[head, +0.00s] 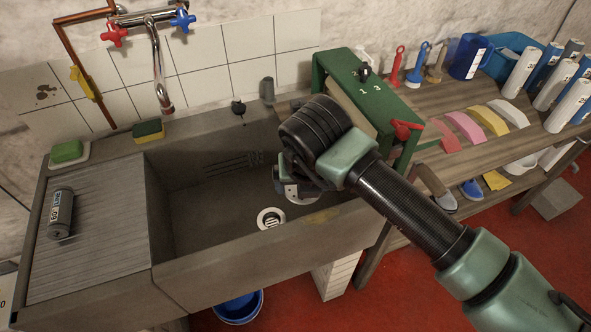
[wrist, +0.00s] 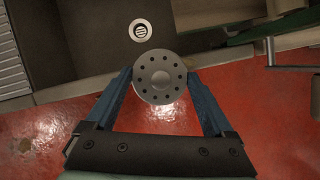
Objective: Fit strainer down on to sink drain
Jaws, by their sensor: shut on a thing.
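My gripper (wrist: 160,88) is shut on the strainer (wrist: 160,77), a round grey metal disc with a ring of small holes and a raised centre. The two blue fingers grip it from both sides. In the head view, my gripper (head: 297,188) is above the front right part of the sink (head: 190,225), and the strainer there is mostly hidden by my arm. The sink drain (head: 270,218) is a pale ring with a slotted grate in the basin floor. In the wrist view, the drain (wrist: 139,30) appears beyond the strainer, slightly left, and uncovered.
The sink's front wall (head: 250,262) rises close to the drain. A faucet (head: 160,75) hangs over the back. A grey can (head: 60,213) lies on the drainboard. A blue bucket (head: 238,306) is below.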

